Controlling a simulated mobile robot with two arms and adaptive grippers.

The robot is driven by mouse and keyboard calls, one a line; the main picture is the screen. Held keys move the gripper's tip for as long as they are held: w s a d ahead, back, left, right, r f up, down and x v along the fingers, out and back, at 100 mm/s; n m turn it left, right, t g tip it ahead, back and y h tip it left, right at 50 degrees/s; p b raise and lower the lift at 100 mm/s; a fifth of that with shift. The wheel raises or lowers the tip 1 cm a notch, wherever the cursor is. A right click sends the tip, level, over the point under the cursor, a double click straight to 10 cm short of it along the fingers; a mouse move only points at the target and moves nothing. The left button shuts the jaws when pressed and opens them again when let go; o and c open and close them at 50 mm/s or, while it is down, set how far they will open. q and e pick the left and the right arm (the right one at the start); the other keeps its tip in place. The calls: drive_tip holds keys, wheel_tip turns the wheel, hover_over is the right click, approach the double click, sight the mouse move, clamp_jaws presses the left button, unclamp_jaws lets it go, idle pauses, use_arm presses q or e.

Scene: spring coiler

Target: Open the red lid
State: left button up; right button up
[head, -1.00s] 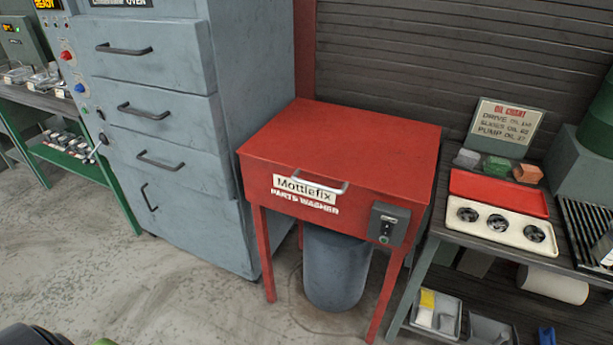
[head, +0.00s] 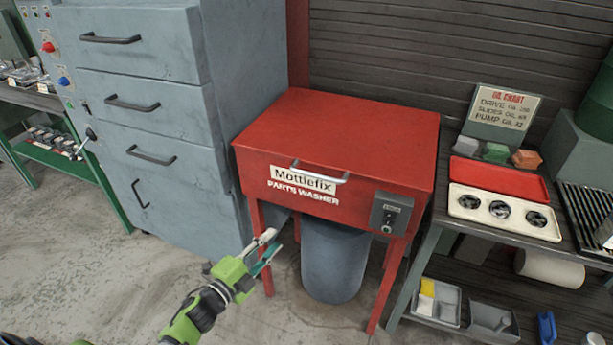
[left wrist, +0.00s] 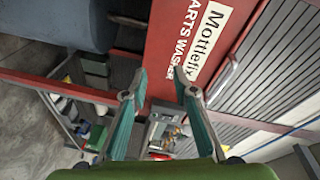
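The red lid (head: 345,132) tops the red parts washer and is closed. Its pale bar handle (head: 319,173) runs along the front edge above the "Mottlefix" label. My left gripper (head: 270,248) is below and left of the handle, in front of the washer's front left leg in the picture, apart from the lid. In the left wrist view my left gripper (left wrist: 160,82) has its two fingers spread with nothing between them. The washer's red front (left wrist: 185,40) lies beyond the fingertips, and the handle (left wrist: 222,80) is to their right. My right gripper is not in view.
A grey oven cabinet (head: 160,130) with drawer handles stands close on the left. A grey bin (head: 333,262) sits under the washer. A bench with a cream tray (head: 503,212) and an open red tray (head: 498,178) is on the right. The floor in front is clear.

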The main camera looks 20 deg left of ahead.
sight(315, 175)
use_arm(q)
wheel_tip(315, 175, up, 14)
drive_tip(key=d+m+t+h, duration=0.1)
drive_tip(key=d+m+h, duration=0.1)
drive_tip(key=m+h, duration=0.4)
drive_tip(key=shift+m+y, duration=0.3)
drive_tip(key=shift+y, duration=0.5)
drive_tip(key=p+x, duration=0.1)
drive_tip(key=x, duration=1.3)
drive_tip(key=shift+w+d+p, duration=0.1)
drive_tip(key=shift+w+p, duration=0.15)
drive_tip(key=shift+p, duration=0.15)
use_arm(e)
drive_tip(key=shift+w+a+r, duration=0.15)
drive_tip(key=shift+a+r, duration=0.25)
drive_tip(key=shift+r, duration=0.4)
use_arm(q)
clamp_jaws()
